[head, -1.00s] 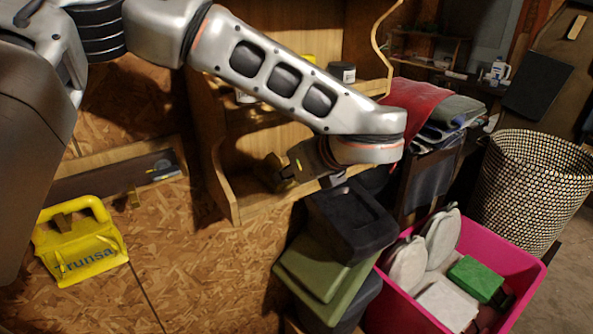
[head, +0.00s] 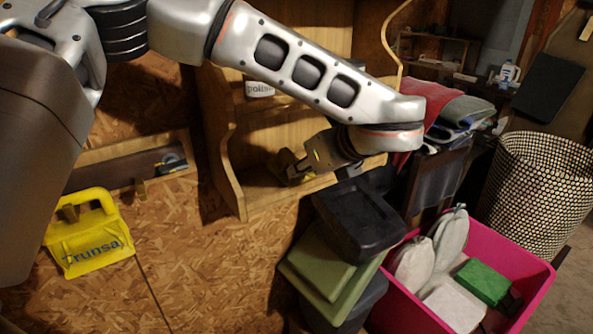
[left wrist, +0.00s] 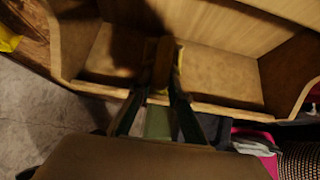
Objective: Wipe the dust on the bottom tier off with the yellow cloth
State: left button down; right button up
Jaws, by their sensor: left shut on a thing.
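The wooden shelf's bottom tier (head: 258,197) is low in the middle of the head view. It also spans the left wrist view (left wrist: 225,80), where its surface looks brownish and mottled; I cannot clearly separate dust from shadow. My left gripper (head: 292,170) reaches into this tier from the right, fingers low over its surface. It is shut on the yellow cloth (head: 297,180), of which only small yellow bits show. In the left wrist view a thin yellow edge of the cloth (left wrist: 180,62) shows beside the dark fingers. Whether the cloth touches the board is hard to tell. My right gripper is not in view.
Dark and green boxes (head: 318,270) are stacked in front of the shelf, below my arm. A pink crate (head: 400,312) with bags is at right, near a woven basket (head: 540,190).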

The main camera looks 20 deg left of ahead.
pick_arm(q)
jog(key=shift+w+d, duration=1)
jog(key=shift+w, duration=0.05)
jog(key=shift+w+d+r, duration=0.15)
jog(key=shift+w+d, duration=0.15)
jog(key=shift+w, duration=0.35)
jog(key=shift+a+r, duration=0.15)
jog(key=shift+r, duration=0.05)
jog(key=shift+r+p, duration=0.5)
jog(key=shift+r, duration=0.9)
